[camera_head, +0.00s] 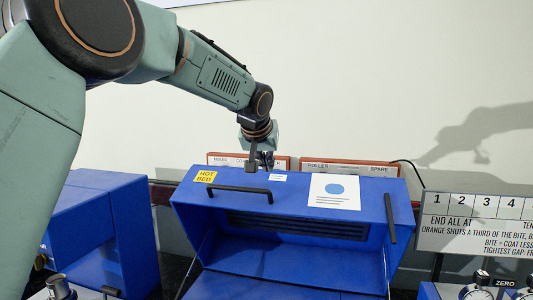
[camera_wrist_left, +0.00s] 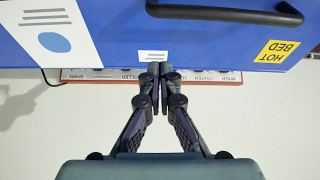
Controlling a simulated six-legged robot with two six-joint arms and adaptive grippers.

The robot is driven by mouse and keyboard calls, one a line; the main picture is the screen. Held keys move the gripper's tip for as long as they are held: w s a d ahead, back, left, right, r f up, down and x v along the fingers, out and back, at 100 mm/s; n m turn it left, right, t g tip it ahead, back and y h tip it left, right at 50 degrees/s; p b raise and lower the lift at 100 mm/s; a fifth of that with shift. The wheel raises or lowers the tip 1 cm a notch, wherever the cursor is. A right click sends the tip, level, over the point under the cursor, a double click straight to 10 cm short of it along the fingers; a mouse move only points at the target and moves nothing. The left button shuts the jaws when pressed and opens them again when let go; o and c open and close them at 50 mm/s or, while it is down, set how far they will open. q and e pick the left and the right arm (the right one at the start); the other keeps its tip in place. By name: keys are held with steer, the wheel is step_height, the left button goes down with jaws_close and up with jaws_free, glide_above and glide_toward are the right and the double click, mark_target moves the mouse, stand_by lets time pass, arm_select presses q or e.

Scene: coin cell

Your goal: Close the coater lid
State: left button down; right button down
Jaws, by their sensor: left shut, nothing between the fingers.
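The coater lid (camera_head: 290,199) is a blue panel with a yellow HOT BED label, a white sheet with a blue dot and a black handle (camera_head: 240,190). It stands raised and tilted above the open blue coater body (camera_head: 290,283). My left gripper (camera_head: 262,166) is shut and empty at the lid's far upper edge, behind the handle. In the left wrist view the shut fingertips (camera_wrist_left: 160,66) lie at the edge of the blue lid (camera_wrist_left: 200,40), by a small white label. Whether they touch it I cannot tell. My right gripper is not in view.
A blue box-shaped machine (camera_head: 100,230) stands to the left. A white sign with numbers (camera_head: 475,222) stands at the right, with knobs (camera_head: 480,280) below it. Wood-edged label boards (camera_head: 350,168) are behind the lid, near the pale wall.

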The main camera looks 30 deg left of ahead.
mark_target(268, 200)
arm_select(q)
steer(key=shift+p+x, duration=0.35)
steer(key=shift+x, duration=0.8)
steer(key=shift+w+f, duration=0.35)
steer(key=shift+f, duration=0.1)
steer(key=shift+s+d+f, duration=0.3)
steer(key=shift+s+f, duration=0.15)
steer(key=shift+s, duration=0.05)
steer(key=shift+s+f, duration=0.4)
steer(key=shift+s, duration=0.05)
steer(key=shift+s+d, duration=0.1)
steer(key=shift+s, duration=0.4)
steer(key=shift+s+d, duration=0.15)
steer(key=shift+s, duration=0.1)
steer(key=shift+w, duration=0.2)
steer(key=shift+w+f, duration=0.15)
steer(key=shift+f, duration=0.1)
